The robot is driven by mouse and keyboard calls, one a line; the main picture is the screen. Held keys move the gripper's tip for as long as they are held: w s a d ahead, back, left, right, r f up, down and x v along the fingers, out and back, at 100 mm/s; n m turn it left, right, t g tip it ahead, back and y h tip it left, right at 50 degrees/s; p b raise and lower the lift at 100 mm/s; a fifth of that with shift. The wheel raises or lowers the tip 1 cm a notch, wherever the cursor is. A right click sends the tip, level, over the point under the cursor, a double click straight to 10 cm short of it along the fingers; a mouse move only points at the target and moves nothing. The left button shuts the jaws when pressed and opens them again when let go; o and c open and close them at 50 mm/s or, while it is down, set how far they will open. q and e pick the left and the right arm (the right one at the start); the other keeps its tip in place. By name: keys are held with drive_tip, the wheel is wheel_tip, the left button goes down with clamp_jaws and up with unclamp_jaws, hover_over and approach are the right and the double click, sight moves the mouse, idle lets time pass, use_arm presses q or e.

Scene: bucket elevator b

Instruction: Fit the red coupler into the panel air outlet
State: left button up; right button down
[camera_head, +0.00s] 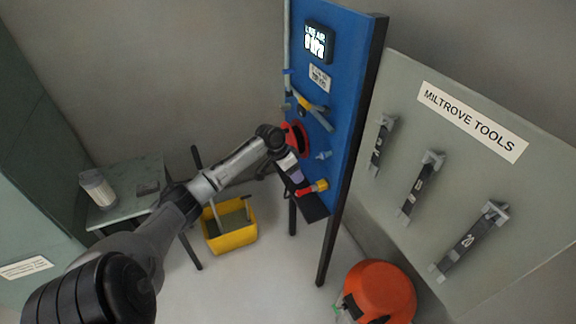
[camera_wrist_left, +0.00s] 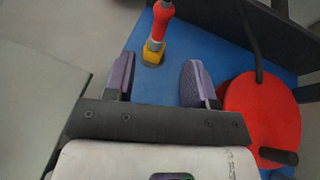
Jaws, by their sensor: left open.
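The red coupler (camera_head: 304,191) shows low on the blue panel, beside a yellow fitting (camera_head: 321,185). In the left wrist view the red coupler (camera_wrist_left: 160,22) stands up from the yellow hex fitting (camera_wrist_left: 153,53) on the panel. I cannot tell whether the two are joined. My left gripper (camera_head: 293,172) is in front of the panel, just above the coupler. In the left wrist view the left gripper (camera_wrist_left: 158,82) is open and empty, with the yellow fitting beyond the gap between its fingers. A small pale blue fitting (camera_head: 323,155) sits higher; I cannot tell which fitting is the air outlet.
The blue panel (camera_head: 345,75) carries a display (camera_head: 319,41), a yellow-handled valve (camera_head: 305,103) and a red wheel (camera_wrist_left: 262,115) close to my left gripper. A yellow bin (camera_head: 232,243), an orange bucket (camera_head: 380,290), a side table (camera_head: 125,207) and a tool board (camera_head: 455,180) stand around.

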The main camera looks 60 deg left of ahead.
sight(307, 191)
use_arm(q)
drive_tip(key=x, duration=0.8)
drive_tip(key=shift+b, duration=0.35)
drive_tip(key=shift+c, duration=0.4)
clamp_jaws()
